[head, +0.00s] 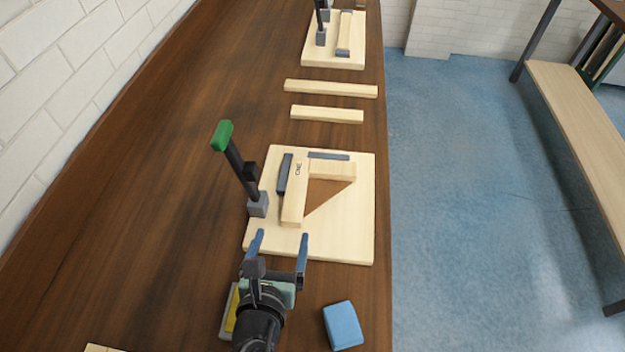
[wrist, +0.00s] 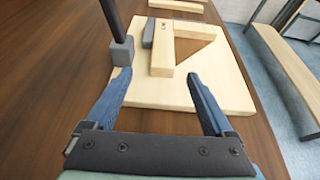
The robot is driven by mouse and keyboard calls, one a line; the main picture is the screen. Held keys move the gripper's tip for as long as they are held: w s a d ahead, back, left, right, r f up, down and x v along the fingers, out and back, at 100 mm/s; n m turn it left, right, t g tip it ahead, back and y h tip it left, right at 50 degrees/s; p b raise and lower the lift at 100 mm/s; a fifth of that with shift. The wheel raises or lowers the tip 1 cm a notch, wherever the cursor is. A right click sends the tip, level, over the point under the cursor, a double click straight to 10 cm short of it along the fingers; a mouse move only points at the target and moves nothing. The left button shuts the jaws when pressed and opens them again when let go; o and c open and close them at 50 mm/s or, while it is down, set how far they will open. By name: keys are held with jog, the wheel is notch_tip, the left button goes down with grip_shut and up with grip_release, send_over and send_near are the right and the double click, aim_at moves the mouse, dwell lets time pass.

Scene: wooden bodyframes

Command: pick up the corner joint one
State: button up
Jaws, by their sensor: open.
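The corner joint one is a pale wooden L-shaped piece (head: 293,207) marked "ONE", lying on a square wooden board (head: 345,238). A brown triangle shows inside its corner. My gripper (head: 281,238) is open and empty, at the near edge of the board, short of the joint. In the wrist view its two blue fingers (wrist: 159,73) are spread wide, with nothing between them touching.
A clamp with a green handle (head: 222,136) stands upright at the board's left, close to the joint. Dark grey stops (head: 283,174) border the joint. A blue block (head: 342,325) lies right of my arm. Two wooden bars (head: 331,88) lie beyond. The left of the table is clear.

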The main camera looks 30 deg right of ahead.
aim_at(294, 201)
jog(key=x, duration=0.5)
jog(key=shift+w+d, duration=0.2)
jog(key=shift+w, duration=0.1)
jog(key=shift+d+r+x, duration=0.15)
jog(key=shift+x, duration=1.25)
jog(key=shift+d+r+x, duration=0.15)
jog(key=shift+d+x, duration=0.05)
jog(key=shift+x, duration=1.15)
grip_shut()
